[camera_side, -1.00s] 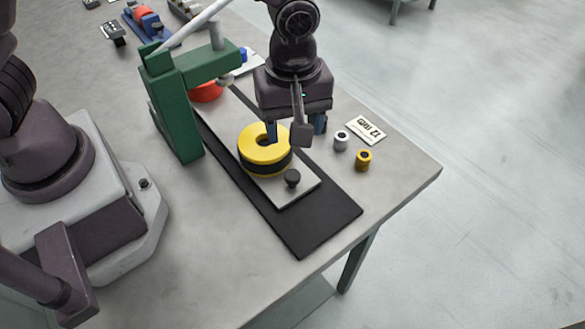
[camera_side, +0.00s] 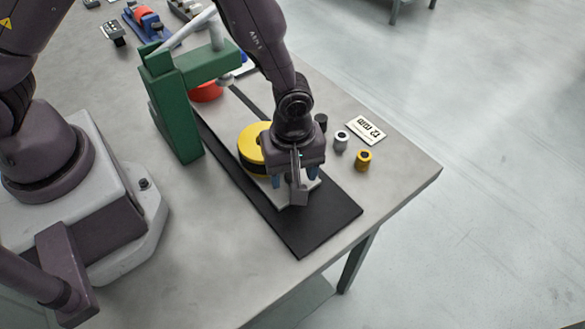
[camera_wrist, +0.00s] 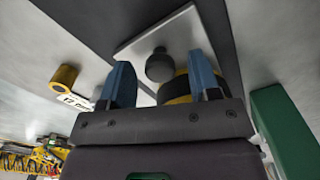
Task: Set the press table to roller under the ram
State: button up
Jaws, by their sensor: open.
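The press (camera_side: 178,110) is a green frame with a pale lever and ram, standing over a long black track. The press table (camera_side: 281,193) is a light grey plate on this track, in front of the press. The yellow-and-black roller (camera_side: 252,148) sits on the plate, clear of the ram. A red round piece (camera_side: 206,92) is close by the ram. My gripper (camera_side: 295,180) is open above the plate's front end and hides the knob in the side view. In the wrist view the dark knob (camera_wrist: 160,66) shows between the blue fingertips, with a gap on each side.
A dark cylinder (camera_side: 320,122), a silver one (camera_side: 341,141) and a brass one (camera_side: 363,160) stand right of the track, near a 12 mm card (camera_side: 366,130). The track's front end (camera_side: 315,222) is bare. The table's right edge is close.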

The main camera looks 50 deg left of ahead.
grip_shut()
jog(key=d, duration=1.3)
jog(key=shift+d+r, duration=0.1)
jog(key=shift+d, duration=0.25)
grip_release()
jog(key=shift+a, duration=0.1)
notch_tip(320, 180, up, 13)
